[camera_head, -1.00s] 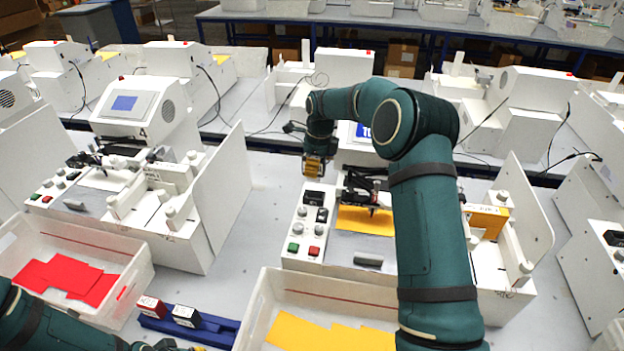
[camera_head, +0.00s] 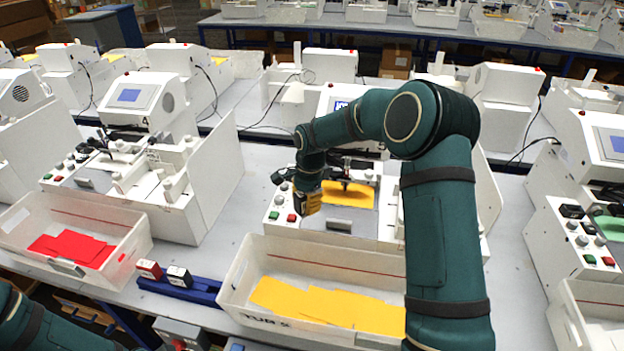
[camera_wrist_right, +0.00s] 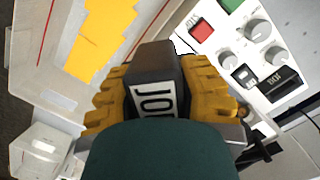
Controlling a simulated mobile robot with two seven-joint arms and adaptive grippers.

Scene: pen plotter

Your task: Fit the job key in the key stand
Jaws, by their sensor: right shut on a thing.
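My right gripper (camera_head: 310,203) is shut on a dark block with a white lettered label, the job key (camera_wrist_right: 156,75). In the right wrist view the key sits between the two yellow fingers; the lettering is partly cut off. The gripper is above the front of the plotter's control panel (camera_head: 281,203). The blue key stand (camera_head: 207,292) lies on the bench to the left of the yellow-card bin. A red key (camera_head: 149,270) and a black key (camera_head: 179,277) with white faces stand in it. Its right part looks empty. My left gripper is out of view.
A white bin (camera_head: 240,265) with yellow cards is just right of the stand. Another bin (camera_head: 139,243) with red cards is to the left. A plotter with tall white side panels (camera_head: 212,190) stands behind. A grey box (camera_head: 180,334) is at the bottom edge.

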